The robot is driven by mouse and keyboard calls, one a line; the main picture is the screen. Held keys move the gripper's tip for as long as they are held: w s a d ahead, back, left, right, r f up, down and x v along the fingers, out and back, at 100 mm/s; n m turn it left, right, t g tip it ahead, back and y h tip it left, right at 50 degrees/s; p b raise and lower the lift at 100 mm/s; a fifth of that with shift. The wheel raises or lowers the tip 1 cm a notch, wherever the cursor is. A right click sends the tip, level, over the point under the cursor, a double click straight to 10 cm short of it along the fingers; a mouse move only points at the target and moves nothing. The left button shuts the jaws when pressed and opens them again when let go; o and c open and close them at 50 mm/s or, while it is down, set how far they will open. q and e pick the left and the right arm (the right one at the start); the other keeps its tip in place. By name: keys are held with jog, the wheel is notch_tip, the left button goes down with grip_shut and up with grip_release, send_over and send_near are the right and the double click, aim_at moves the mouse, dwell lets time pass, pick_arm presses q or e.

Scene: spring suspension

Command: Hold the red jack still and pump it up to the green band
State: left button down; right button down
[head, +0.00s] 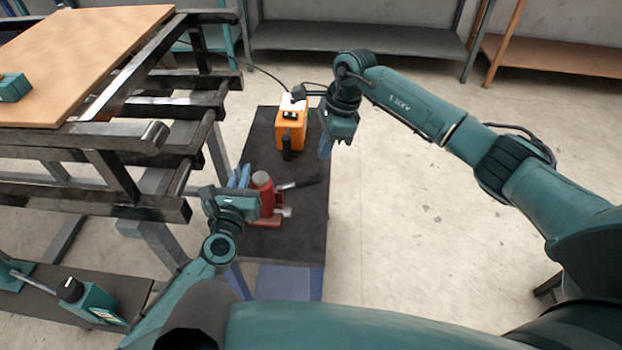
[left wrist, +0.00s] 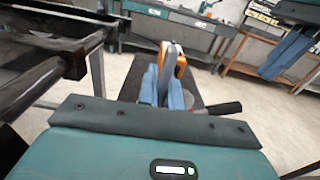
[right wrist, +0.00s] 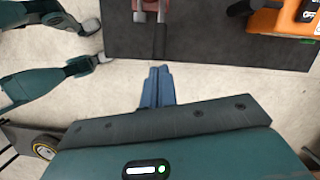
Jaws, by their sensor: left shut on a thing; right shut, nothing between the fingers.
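The red jack (head: 265,198) stands on the dark bench top, with its black-gripped pump handle (head: 305,182) pointing right. My left gripper (head: 240,177) is at the jack's left side, its blue fingers shut on it. The left wrist view shows those fingers (left wrist: 163,88) and the handle's black grip (left wrist: 225,108); the fingers hide most of the jack there. My right gripper (head: 325,146) is shut and empty beside the bench's right edge, apart from the handle. Its closed fingers show in the right wrist view (right wrist: 158,88). I cannot make out a green band.
An orange box (head: 291,130) with a cable stands at the far end of the bench top (head: 310,235). A dark metal frame with a wooden board (head: 85,60) stands to the left. The floor to the right of the bench is clear.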

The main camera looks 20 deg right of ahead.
aim_at(316, 182)
dwell(0.3)
jog(key=shift+x, duration=3.55)
jog(key=shift+a, duration=0.1)
jog(key=shift+f, duration=0.1)
jog(key=shift+d+x, duration=0.25)
jog(key=shift+x, duration=0.75)
jog(key=shift+d+x, duration=0.25)
jog(key=shift+x, duration=0.8)
jog(key=shift+s+f, duration=0.1)
